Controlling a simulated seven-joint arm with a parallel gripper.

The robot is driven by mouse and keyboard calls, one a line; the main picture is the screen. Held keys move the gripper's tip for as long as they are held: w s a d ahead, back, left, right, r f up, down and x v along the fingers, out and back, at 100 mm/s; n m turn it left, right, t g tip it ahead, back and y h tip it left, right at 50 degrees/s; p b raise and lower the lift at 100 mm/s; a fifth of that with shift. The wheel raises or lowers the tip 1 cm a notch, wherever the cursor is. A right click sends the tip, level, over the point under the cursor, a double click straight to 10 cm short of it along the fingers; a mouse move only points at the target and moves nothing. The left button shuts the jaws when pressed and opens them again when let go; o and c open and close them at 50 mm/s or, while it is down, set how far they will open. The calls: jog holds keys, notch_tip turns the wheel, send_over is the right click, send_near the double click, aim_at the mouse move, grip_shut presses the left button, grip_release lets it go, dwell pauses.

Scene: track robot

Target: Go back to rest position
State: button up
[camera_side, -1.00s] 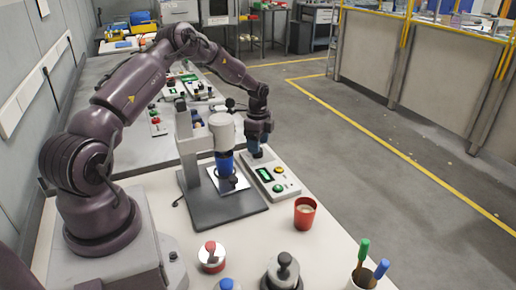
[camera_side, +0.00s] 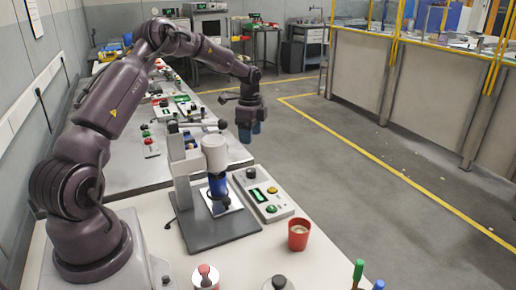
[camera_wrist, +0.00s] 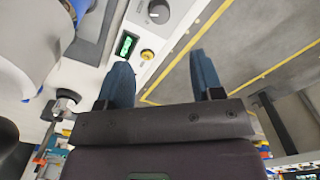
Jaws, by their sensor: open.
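My gripper (camera_side: 249,132) hangs in the air above and behind the control box, near the table's right edge, with its fingers pointing down. In the wrist view its two blue fingers (camera_wrist: 164,80) are spread apart with nothing between them. The control box (camera_side: 264,193) has a dark knob, a green display, a yellow button and a green button. Its knob (camera_wrist: 158,12) and display also show in the wrist view. My gripper does not touch the box.
A stand with a white and blue cylinder (camera_side: 216,163) is left of the box on a grey plate (camera_side: 205,236). A red cup (camera_side: 298,235) stands in front of the box. More devices line the bench behind. The floor (camera_side: 340,170) to the right is clear.

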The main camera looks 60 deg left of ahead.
jog(key=s+d+r+n+t, duration=0.2)
jog(key=s+d+r, duration=0.4)
jog(key=d, duration=0.3)
jog(key=s+d+r+n+t, duration=0.1)
jog(key=s+d+r+n, duration=0.3)
jog(key=s+d+r, duration=0.3)
jog(key=s+d+r+n+t, duration=0.2)
jog(key=s+d+r, duration=0.4)
jog(key=s+d, duration=0.4)
jog(key=d+n, duration=0.1)
jog(key=d, duration=0.2)
jog(key=shift+r+n+t, duration=0.25)
jog(key=shift+n+t, duration=0.05)
jog(key=shift+n, duration=0.1)
jog(key=shift+d, duration=0.1)
